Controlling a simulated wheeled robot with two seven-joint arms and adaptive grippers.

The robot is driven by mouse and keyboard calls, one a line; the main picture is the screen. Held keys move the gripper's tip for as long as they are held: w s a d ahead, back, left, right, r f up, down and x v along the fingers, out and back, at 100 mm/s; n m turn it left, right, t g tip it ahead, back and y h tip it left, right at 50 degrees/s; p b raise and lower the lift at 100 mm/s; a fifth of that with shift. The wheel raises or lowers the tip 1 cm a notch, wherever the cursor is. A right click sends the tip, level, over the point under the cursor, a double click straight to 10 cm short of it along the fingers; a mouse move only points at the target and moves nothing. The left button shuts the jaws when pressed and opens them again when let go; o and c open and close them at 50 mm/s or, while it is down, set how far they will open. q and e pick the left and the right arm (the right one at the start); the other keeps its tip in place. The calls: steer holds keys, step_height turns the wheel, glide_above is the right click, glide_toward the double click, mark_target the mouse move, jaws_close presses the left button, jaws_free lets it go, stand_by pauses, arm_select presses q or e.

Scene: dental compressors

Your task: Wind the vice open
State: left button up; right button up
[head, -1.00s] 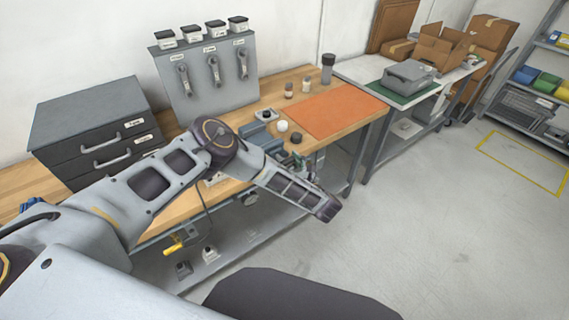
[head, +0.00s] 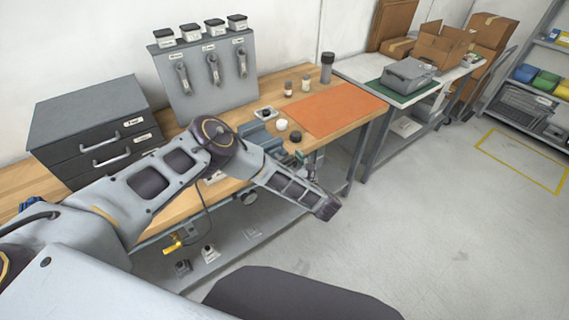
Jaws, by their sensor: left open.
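The blue-grey vice (head: 262,137) sits at the front edge of the wooden workbench, just behind my left forearm. My arm covers its lower front part, and I cannot make out its handle or how wide its jaws stand. My left gripper (head: 311,172) shows only in part beyond the forearm, at the bench's front edge to the right of the vice. It is small and partly hidden; it is open, and I see nothing held in it. I cannot tell whether it touches any part of the vice. My right gripper is out of view.
An orange mat (head: 335,108) lies on the bench right of the vice. A grey drawer unit (head: 95,130) and a tool panel (head: 208,80) stand behind. Open floor lies right.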

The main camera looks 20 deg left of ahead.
arm_select(q)
steer(key=shift+d, duration=0.1)
steer(key=shift+s+d, duration=0.25)
steer(key=shift+d, duration=0.2)
steer(key=v, duration=1)
steer(key=shift+s+d, duration=0.25)
steer(key=shift+s, duration=0.05)
stand_by(0.4)
stand_by(0.6)
